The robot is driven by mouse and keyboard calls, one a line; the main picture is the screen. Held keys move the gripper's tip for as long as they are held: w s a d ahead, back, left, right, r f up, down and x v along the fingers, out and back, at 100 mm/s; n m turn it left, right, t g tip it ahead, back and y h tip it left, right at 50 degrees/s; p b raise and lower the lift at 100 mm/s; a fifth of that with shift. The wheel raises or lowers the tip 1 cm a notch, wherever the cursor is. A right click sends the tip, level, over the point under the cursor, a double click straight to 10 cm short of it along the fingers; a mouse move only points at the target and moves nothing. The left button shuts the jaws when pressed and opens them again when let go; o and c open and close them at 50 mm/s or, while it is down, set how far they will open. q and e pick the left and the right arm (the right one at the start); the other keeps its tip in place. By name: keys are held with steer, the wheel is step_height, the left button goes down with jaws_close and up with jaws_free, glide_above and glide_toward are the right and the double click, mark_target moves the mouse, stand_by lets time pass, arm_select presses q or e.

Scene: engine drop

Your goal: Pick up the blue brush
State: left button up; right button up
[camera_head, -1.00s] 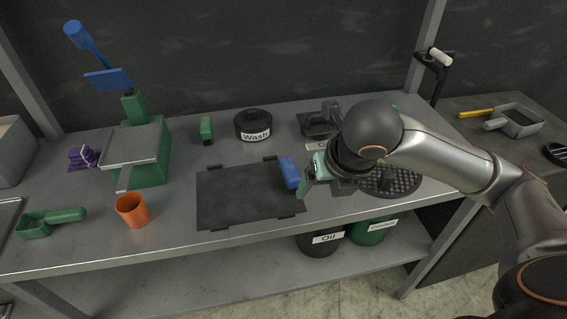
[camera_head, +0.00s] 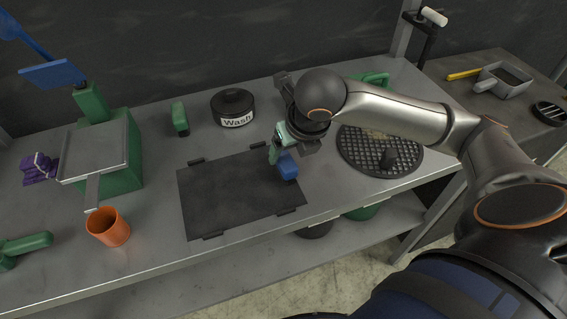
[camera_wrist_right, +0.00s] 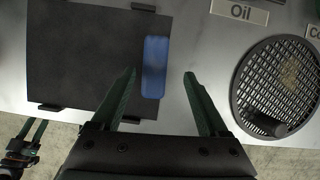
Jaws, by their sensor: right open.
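The blue brush (camera_head: 287,167) shows as a blue block at the right edge of the dark mat (camera_head: 235,205). In the right wrist view the brush (camera_wrist_right: 155,66) lies lengthwise ahead of the fingers, partly over the mat's right edge. My right gripper (camera_head: 279,151) is above and right beside it, with green fingers pointing down. In the right wrist view my right gripper (camera_wrist_right: 160,82) is open, its fingers apart on either side of the brush's line, with nothing held. My left gripper (camera_wrist_right: 30,130) shows small at the lower left of that view, its fingers apart and empty.
A black Wash pot (camera_head: 233,104) and a small green block (camera_head: 180,118) stand behind the mat. An orange cup (camera_head: 108,227) stands to its left. A round black grate (camera_head: 380,150) lies to the right. The bench's front edge is close below the mat.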

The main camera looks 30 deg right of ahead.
mark_target(285, 159)
steer(key=x, duration=0.5)
steer(key=shift+s+a+f+b, duration=0.1)
steer(key=shift+a+f+b, duration=0.05)
steer(key=shift+a+b, duration=0.2)
jaws_close()
